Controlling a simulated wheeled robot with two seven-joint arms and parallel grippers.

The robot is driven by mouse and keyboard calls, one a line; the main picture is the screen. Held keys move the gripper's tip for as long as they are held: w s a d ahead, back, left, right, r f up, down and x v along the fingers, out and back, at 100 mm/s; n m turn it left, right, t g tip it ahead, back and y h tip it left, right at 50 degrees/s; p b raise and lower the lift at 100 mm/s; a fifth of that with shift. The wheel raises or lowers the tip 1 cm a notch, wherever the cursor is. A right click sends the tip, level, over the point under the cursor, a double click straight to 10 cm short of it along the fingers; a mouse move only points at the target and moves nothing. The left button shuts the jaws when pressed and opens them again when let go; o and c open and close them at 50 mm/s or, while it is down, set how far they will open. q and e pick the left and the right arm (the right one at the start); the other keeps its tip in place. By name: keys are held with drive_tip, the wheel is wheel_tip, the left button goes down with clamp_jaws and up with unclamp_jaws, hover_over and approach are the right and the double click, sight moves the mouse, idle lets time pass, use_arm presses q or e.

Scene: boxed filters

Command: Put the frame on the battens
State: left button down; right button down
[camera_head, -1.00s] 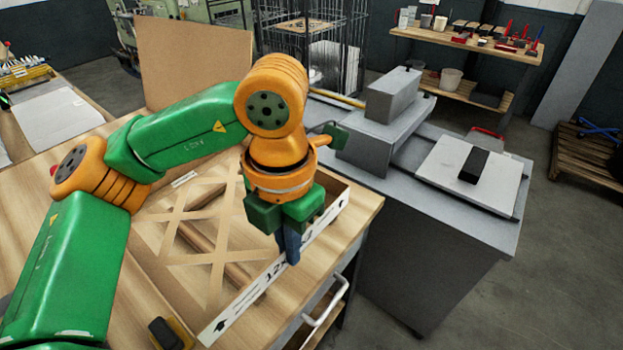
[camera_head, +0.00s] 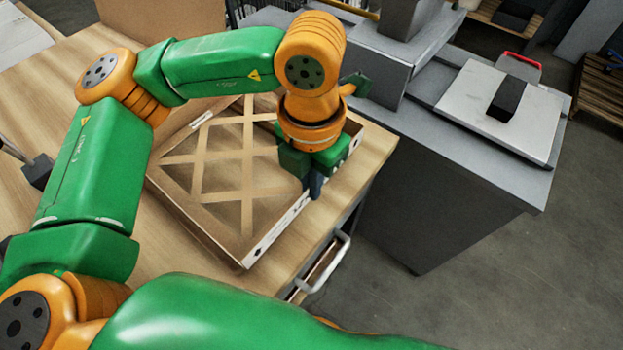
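The frame (camera_head: 228,153) is a shallow tan rectangular box with crossed strips and a white printed label along its right side. It lies over the wooden worktop in the middle of the head view. My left gripper (camera_head: 316,185) points down at the middle of its right side. One dark blue finger shows against the outer face of the label. The other finger is hidden, and the gripper appears shut on that rail. I cannot make out the battens, nor what lies under the frame. My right gripper is not in view.
The wooden worktop (camera_head: 150,262) has an open drawer with a grey handle (camera_head: 325,266) in front. A grey cabinet with a pale plate (camera_head: 500,105) and a black block stands to the right. A cardboard panel (camera_head: 165,15) stands behind. Bare floor lies at the lower right.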

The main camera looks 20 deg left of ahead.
use_arm(q)
drive_tip(key=shift+w, duration=0.2)
drive_tip(key=c, duration=1.1)
unclamp_jaws()
drive_tip(key=shift+s, duration=0.1)
drive_tip(key=shift+r, duration=0.1)
drive_tip(key=shift+r, duration=0.35)
wheel_tip(320, 180, up, 11)
drive_tip(key=shift+r, duration=0.15)
